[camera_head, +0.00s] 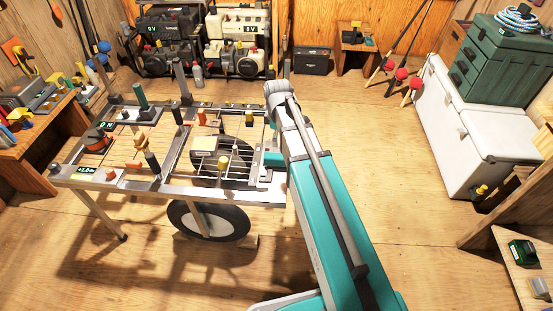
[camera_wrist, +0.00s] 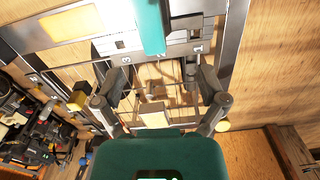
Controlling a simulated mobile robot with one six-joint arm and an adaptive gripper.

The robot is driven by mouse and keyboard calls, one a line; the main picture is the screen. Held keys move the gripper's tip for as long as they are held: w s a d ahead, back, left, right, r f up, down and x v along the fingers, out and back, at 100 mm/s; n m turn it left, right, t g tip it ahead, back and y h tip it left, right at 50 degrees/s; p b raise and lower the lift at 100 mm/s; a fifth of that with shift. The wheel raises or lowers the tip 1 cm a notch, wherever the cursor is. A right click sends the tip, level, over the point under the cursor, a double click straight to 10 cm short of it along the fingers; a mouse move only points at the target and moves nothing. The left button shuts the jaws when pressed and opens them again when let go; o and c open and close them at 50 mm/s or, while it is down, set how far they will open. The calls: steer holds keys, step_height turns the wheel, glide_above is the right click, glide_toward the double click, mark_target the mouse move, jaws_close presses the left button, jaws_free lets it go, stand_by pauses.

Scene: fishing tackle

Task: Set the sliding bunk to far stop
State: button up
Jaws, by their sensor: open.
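A teal block (camera_wrist: 150,25), which looks like the sliding bunk, lies over a pale metal plate (camera_wrist: 185,40) with small marks and slots at the top of the wrist view. In the head view a teal piece (camera_head: 272,158) shows at the right end of the metal frame (camera_head: 240,190), partly behind my arm. My gripper (camera_wrist: 163,85) is open, its two fingers spread over the frame with wire bars between and below them. The teal block is beyond the fingertips and I see no contact. My gripper is hidden behind my arm in the head view.
The frame carries several upright posts and knobs, with a wheel (camera_head: 208,221) below. A workbench (camera_head: 40,135) stands at left. A white chest (camera_head: 470,130) with a green tackle box (camera_head: 500,62) stands at right. The floor between my arm and the chest is clear.

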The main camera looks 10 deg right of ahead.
mark_target(276, 155)
steer(key=shift+w+f+n, duration=0.1)
steer(key=shift+w+n, duration=0.6)
steer(key=shift+w, duration=0.15)
steer(key=shift+f, duration=0.2)
step_height(276, 155, down, 13)
steer(key=b, duration=1.4)
steer(key=shift+f, duration=0.2)
steer(key=shift+c, duration=0.2)
